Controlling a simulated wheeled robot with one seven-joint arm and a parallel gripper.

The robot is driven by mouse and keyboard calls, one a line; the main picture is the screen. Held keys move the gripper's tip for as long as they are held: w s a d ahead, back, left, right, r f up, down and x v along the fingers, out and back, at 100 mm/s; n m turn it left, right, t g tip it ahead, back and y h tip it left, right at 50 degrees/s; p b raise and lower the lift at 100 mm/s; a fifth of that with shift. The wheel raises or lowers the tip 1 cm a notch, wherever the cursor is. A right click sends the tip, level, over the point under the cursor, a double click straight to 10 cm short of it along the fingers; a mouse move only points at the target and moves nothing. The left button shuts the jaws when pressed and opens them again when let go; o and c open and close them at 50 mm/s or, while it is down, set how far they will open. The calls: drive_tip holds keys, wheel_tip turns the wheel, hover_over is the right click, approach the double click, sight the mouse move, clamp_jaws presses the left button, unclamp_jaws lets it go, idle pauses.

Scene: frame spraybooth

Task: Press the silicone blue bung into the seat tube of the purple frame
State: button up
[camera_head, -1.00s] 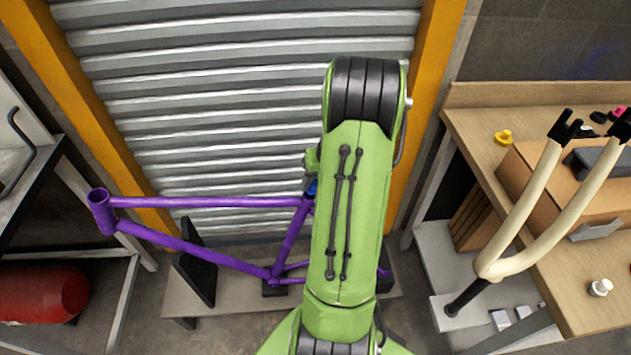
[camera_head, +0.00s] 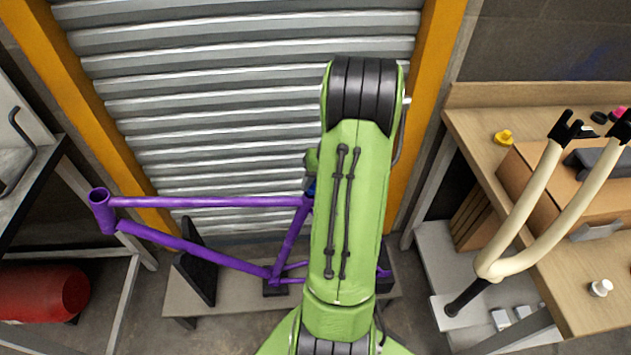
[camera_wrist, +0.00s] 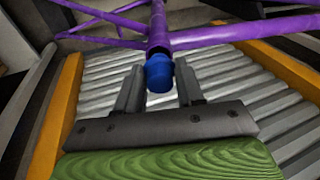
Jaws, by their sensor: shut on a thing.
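The purple frame (camera_head: 205,202) stands on a low bench in front of the shutter in the head view. Its seat tube (camera_head: 291,240) rises to the right, its top partly behind my arm. In the wrist view, the blue bung (camera_wrist: 159,73) is at the open end of the seat tube (camera_wrist: 158,28), in line with it and seemingly touching the rim. My gripper (camera_wrist: 160,69) is shut on the bung, one finger on each side. How deep the bung sits cannot be told. In the head view only a blue sliver of it (camera_head: 311,187) shows beside my arm.
A red cylinder (camera_head: 40,293) lies at the left. The shutter (camera_head: 220,120) is close behind the frame.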

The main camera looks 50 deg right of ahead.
drive_tip(key=shift+b+x, duration=0.85)
drive_tip(key=shift+x, duration=0.35)
drive_tip(key=o, duration=1.1)
drive_tip(key=shift+s+a, duration=0.1)
drive_tip(key=shift+r, duration=0.2)
drive_tip(key=p+v, duration=0.5)
drive_tip(key=v, duration=1)
drive_tip(key=shift+s+r, duration=0.15)
drive_tip(key=shift+r, duration=0.05)
drive_tip(key=shift+c, duration=0.3)
